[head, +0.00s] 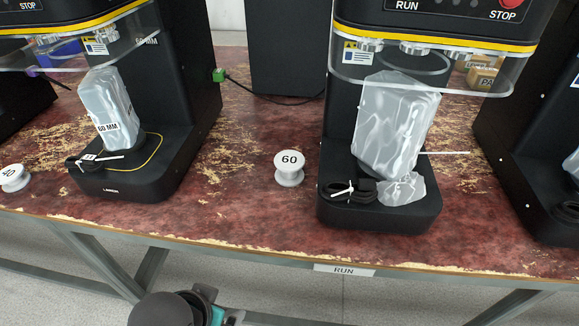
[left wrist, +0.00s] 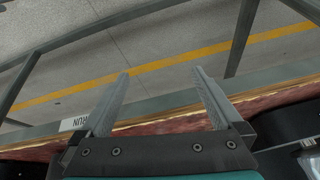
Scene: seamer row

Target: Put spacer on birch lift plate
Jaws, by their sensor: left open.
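A white spool-shaped spacer marked 60 (head: 289,168) stands upright on the worn red bench between two black machines. Another white spacer, marked 40 (head: 13,178), stands at the far left edge. No plate is clearly recognisable as birch; clear-bagged items cover the middle of both machine bases. My left gripper (left wrist: 161,72) is open and empty in the left wrist view, its fingers over the bench's front edge and floor. In the head view only its dark wrist and a teal part show at the bottom, below the bench edge. My right gripper is not in view.
The left machine (head: 112,180) holds a bagged block labelled 60 MM (head: 108,110) and a black cable coil. The right machine (head: 380,212) holds a larger bag (head: 393,125) and another coil. Clear guards hang above both. The bench around the 60 spacer is free.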

